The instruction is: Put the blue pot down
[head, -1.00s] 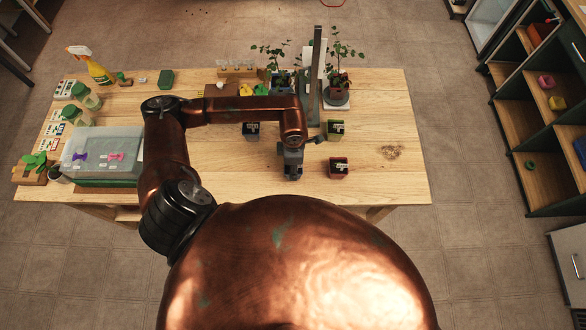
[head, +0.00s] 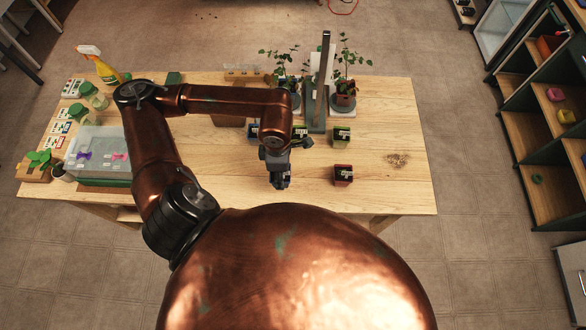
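A small dark pot that looks blue (head: 253,132) stands on the table (head: 395,125), left of my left arm's wrist and partly hidden by the arm. Another small labelled pot (head: 300,133) shows just right of the wrist, its colour hard to make out. My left gripper (head: 279,182) points down over the front middle of the table, nearer me than both pots. Its fingers are small and dark, so I cannot tell whether they are open or hold anything. My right gripper is not in view.
A green pot (head: 341,136) and a red pot (head: 343,175) stand right of the gripper. Two potted plants flank an upright post (head: 323,75) at the back. A clear lidded box (head: 100,150) is at left. The table's right side is clear.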

